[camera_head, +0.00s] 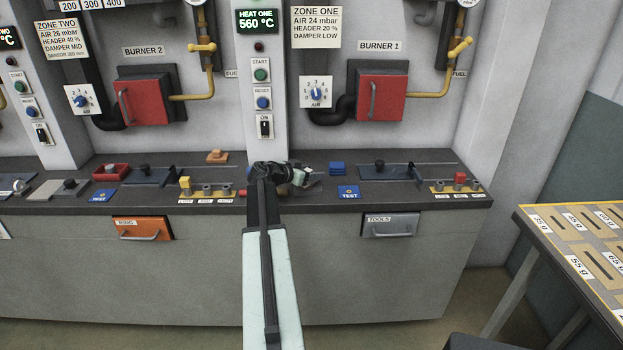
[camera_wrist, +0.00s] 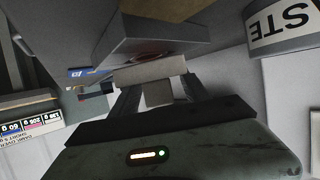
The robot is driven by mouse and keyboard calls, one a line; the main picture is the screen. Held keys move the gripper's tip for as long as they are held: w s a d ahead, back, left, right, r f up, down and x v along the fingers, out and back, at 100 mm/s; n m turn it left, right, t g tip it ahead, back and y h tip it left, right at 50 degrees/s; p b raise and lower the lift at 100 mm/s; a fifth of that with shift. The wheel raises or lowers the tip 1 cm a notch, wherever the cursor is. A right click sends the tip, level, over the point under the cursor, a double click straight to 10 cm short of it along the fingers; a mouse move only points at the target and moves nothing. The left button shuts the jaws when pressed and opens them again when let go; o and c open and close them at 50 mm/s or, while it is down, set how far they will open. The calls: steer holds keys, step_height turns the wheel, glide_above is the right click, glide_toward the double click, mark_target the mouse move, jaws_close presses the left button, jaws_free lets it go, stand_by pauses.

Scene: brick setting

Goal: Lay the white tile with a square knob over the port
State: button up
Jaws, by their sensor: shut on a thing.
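My gripper (camera_head: 311,181) is above the bench top near the middle in the head view. In the wrist view my gripper (camera_wrist: 158,82) has both fingers closed on a pale square block, which looks like the knob of the white tile (camera_wrist: 150,38). In the head view the tile is too small and too hidden by my gripper to make out. I cannot tell which feature is the port; dark plates with black knobs lie on the bench at left (camera_head: 152,176) and right (camera_head: 388,173).
The dark bench top (camera_head: 420,203) carries a blue TEST pad (camera_head: 348,192), a blue stack (camera_head: 336,169), an orange knobbed piece (camera_head: 216,157) and a red tray (camera_head: 110,173). Red burner doors are behind. A WASTE container (camera_wrist: 285,28) shows in the wrist view.

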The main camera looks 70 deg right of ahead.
steer(key=shift+f+b, duration=0.4)
steer(key=shift+f, duration=0.25)
steer(key=o, duration=1.6)
steer(key=shift+r, duration=0.1)
steer(key=shift+r, duration=0.15)
steer(key=shift+w+a+r+p, duration=0.2)
steer(key=shift+a+r+p, duration=0.25)
steer(key=shift+r+p, duration=0.5)
steer(key=p+v, duration=0.2)
steer(key=v, duration=0.2)
steer(key=p+v, duration=0.1)
steer(key=v, duration=0.4)
steer(key=shift+w+a+f+p, duration=0.1)
steer(key=shift+w+a+p, duration=0.1)
steer(key=shift+a+p, duration=0.2)
steer(key=shift+w+a, duration=0.25)
steer(key=shift+a, duration=0.2)
